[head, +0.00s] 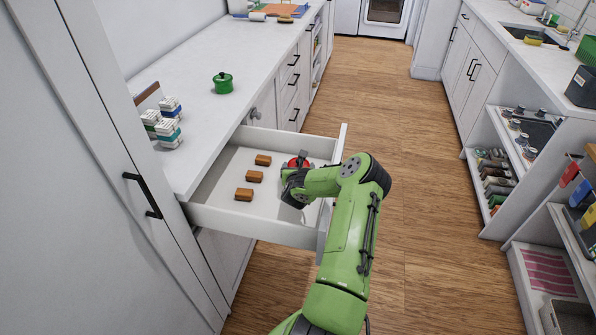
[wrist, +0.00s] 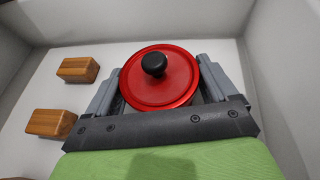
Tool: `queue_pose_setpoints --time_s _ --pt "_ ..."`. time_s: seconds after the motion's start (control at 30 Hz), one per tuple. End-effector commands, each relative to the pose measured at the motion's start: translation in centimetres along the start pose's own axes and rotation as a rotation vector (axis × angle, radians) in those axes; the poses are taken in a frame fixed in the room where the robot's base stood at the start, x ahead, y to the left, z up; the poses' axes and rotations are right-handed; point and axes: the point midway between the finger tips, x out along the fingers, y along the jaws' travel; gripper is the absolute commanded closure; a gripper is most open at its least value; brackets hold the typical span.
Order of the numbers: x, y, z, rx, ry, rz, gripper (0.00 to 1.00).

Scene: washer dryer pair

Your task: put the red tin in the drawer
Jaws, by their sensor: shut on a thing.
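The red tin (wrist: 160,84) has a round red lid with a black knob. In the wrist view it sits between the two fingers of my gripper (wrist: 165,85), which is shut on it. In the head view the red tin (head: 299,162) shows partly, behind my gripper (head: 293,172). The drawer (head: 222,208) is pulled open, and the tin and my gripper are inside its outline. The drawer floor lies beneath the tin; I cannot tell whether the tin touches it.
Several small brown wooden blocks (head: 254,176) lie in the drawer, left of the tin. A green lidded pot (head: 222,83) and stacked small boxes (head: 163,125) stand on the white counter (head: 193,72). The wooden floor (head: 420,170) right of the drawer is clear.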

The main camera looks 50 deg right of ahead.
Motion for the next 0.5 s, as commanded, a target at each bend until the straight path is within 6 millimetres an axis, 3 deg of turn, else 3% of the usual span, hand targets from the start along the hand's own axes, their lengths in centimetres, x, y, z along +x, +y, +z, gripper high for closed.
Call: queue_pose_setpoints --time_s 0.07,0.1,0.17,0.4,0.5 --pt "0.0 0.0 0.0 0.0 0.001 0.0 0.46" --pt "0.0 0.0 0.0 0.0 0.001 0.0 0.1" --pt "0.0 0.0 0.0 0.0 0.001 0.0 0.0" --pt "-0.2 0.0 0.1 0.0 0.001 0.0 0.0" --pt "-1.3 0.0 0.3 0.001 0.004 0.001 0.0"
